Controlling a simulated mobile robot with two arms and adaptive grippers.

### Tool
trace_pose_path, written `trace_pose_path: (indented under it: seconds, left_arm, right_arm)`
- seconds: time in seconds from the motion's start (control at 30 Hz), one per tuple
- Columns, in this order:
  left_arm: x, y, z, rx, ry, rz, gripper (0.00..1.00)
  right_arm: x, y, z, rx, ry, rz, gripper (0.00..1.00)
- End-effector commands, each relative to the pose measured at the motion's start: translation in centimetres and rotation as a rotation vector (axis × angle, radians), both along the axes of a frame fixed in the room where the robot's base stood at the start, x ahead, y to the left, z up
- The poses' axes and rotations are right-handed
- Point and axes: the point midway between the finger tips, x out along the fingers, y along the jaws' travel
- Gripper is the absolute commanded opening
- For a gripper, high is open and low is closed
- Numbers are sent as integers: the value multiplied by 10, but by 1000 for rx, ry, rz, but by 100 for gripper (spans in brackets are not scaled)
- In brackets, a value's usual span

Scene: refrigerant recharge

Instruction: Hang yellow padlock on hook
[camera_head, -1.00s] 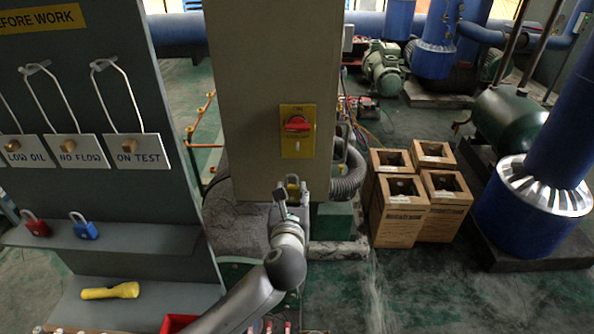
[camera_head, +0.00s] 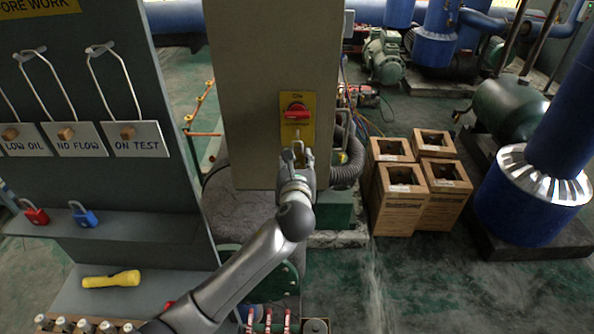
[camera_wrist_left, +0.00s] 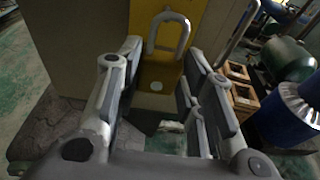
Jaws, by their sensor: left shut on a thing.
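My left gripper (camera_head: 297,160) is shut on the yellow padlock (camera_wrist_left: 157,77), just below the red rotary switch (camera_head: 297,110) on its yellow plate (camera_head: 297,130). In the left wrist view the padlock sits between the fingers (camera_wrist_left: 160,95), its grey shackle (camera_wrist_left: 170,28) pointing up with the yellow plate behind it. In the head view the fingers mostly hide the padlock. The lower plate is partly covered by the gripper, and I cannot make out a hook there. I cannot tell whether the shackle touches anything. My right gripper is out of view.
A grey board at the left carries wire hangers with lettered tags (camera_head: 137,139). Its shelf holds a red padlock (camera_head: 34,212) and a blue padlock (camera_head: 83,214); a yellow flashlight (camera_head: 111,279) lies below.

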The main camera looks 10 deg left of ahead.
Motion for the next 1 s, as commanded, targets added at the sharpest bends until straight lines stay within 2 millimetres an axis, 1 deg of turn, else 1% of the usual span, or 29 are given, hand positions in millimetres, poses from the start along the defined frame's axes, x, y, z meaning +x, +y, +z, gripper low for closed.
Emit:
trace_pose_path:
  seconds: [0.03, 0.33, 0.8, 0.83, 0.9, 1.0]
  left_arm:
    - [4, 1, -1, 1, -3, 0, 16]
    - [24, 5, -1, 0, -3, 1, 16]
    - [56, 11, -2, -1, -2, -1, 16]
    - [57, 11, -2, -1, -2, -1, 16]
    - [56, 11, -3, 2, 0, -1, 16]
    - [56, 12, -6, 2, -1, 0, 16]
  right_arm:
    - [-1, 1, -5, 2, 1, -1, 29]
    - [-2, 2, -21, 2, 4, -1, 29]
    - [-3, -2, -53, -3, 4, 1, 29]
    - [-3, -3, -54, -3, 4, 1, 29]
    - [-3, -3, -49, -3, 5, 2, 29]
    - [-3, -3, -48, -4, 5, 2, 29]
